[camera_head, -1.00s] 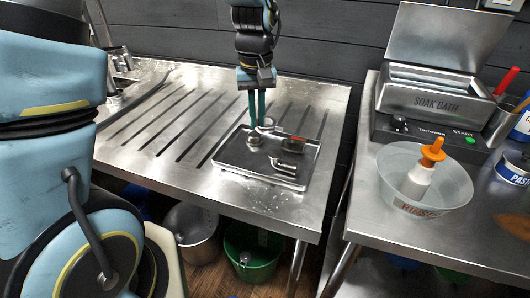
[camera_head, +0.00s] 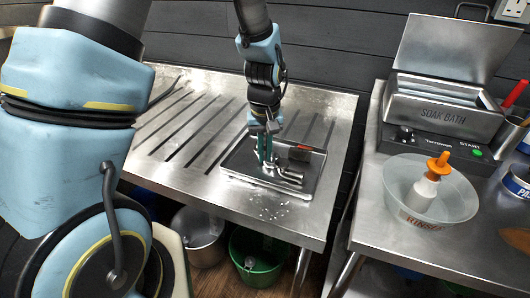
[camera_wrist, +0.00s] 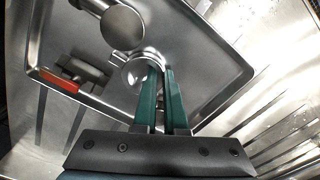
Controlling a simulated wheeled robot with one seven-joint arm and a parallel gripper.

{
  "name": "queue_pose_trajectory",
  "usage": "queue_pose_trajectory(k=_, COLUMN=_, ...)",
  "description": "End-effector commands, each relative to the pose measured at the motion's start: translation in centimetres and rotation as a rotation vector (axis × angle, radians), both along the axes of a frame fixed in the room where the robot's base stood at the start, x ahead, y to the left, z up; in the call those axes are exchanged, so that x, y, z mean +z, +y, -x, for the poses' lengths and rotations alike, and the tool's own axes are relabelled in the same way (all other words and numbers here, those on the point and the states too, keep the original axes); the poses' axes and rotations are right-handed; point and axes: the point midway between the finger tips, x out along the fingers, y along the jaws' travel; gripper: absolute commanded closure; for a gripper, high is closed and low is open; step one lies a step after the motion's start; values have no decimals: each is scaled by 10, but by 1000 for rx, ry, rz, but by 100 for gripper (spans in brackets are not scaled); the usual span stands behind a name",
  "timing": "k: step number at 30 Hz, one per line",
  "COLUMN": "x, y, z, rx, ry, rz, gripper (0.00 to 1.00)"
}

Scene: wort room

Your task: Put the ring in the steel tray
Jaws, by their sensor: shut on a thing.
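The steel tray (camera_head: 240,180) lies on the ribbed steel drainboard; in the wrist view its floor (camera_wrist: 205,50) spreads under my gripper. My gripper (camera_head: 264,160) points down inside the tray's outline. In the wrist view the green fingers of my gripper (camera_wrist: 161,75) are shut on a shiny metal ring (camera_wrist: 152,54), whose curved band shows at the fingertips. The ring is low over the tray floor; I cannot tell whether it touches. In the head view the fingers and parts in the tray largely hide the ring.
In the tray lie a steel part with a round disc face (camera_wrist: 122,27) and a dark block with a red patch (camera_wrist: 78,75). At right, a second bench holds the soak bath (camera_head: 445,110) and a clear rinse bowl (camera_head: 455,195) with an orange-topped bottle (camera_head: 428,187). Drainboard left of the tray is clear.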

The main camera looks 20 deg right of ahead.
Motion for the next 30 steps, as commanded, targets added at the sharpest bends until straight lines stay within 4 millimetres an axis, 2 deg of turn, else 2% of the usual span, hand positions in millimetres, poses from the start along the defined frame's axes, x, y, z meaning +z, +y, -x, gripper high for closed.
queue_pose_trajectory(k=1, x=-2, y=0, z=0, rx=0, ry=0, rz=0, gripper=90)
queue_pose_trajectory(k=9, x=-1, y=0, z=0, rx=0, ry=0, rz=0, gripper=61)
queue_pose_trajectory(k=16, x=0, y=0, z=0, rx=0, ry=0, rz=0, gripper=61)
queue_pose_trajectory(k=20, x=7, y=0, z=0, rx=0, ry=-2, rz=1, gripper=61)
queue_pose_trajectory(k=23, x=21, y=-1, z=-1, rx=0, ry=-3, rz=3, gripper=61)
queue_pose_trajectory(k=30, x=71, y=-1, z=-1, rx=-1, ry=-4, rz=5, gripper=61)
